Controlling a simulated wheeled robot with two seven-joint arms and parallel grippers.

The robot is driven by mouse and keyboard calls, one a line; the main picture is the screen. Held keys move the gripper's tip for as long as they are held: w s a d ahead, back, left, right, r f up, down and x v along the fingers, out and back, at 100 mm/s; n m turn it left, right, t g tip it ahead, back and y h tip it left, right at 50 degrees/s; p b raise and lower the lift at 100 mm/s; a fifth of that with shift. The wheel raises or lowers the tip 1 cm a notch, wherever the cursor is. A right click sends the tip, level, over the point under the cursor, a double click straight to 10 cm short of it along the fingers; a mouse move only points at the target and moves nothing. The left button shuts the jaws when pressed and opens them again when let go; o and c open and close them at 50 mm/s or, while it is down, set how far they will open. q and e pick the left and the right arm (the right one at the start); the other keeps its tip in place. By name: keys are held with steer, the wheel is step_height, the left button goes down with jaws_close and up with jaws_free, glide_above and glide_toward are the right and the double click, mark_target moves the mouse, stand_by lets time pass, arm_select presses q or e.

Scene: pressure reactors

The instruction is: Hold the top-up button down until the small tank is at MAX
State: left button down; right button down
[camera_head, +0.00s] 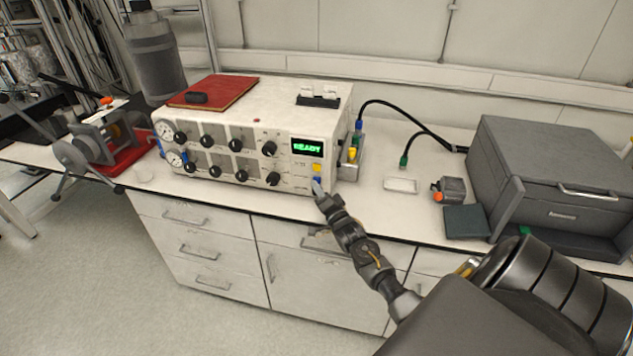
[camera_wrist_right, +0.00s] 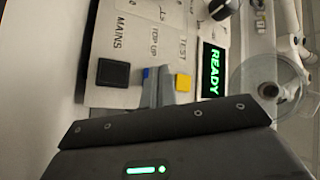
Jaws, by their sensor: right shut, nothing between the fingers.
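The grey-white control unit (camera_head: 235,135) stands on the bench, and its green display (camera_head: 307,147) reads READY. In the right wrist view its panel shows a black MAINS button (camera_wrist_right: 112,73), a blue TOP UP button (camera_wrist_right: 146,72) and a yellow TEST button (camera_wrist_right: 183,82). My right gripper (camera_head: 318,187) is shut and empty, with its fingertips at the blue button. My left gripper is out of view.
A clear round vessel (camera_wrist_right: 270,88) shows beside the display in the wrist view. A red folder (camera_head: 213,91) lies on the unit. A large grey bottle (camera_head: 157,65) stands behind it.

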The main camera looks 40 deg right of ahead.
steer(key=shift+w+d, duration=0.25)
steer(key=shift+d, duration=0.1)
stand_by(0.6)
steer(key=shift+a, duration=0.1)
stand_by(1.4)
steer(key=shift+s+a, duration=0.25)
steer(key=shift+a, duration=0.05)
steer(key=shift+s+a+p, duration=0.25)
steer(key=shift+a+p, duration=0.05)
steer(key=shift+p, duration=0.05)
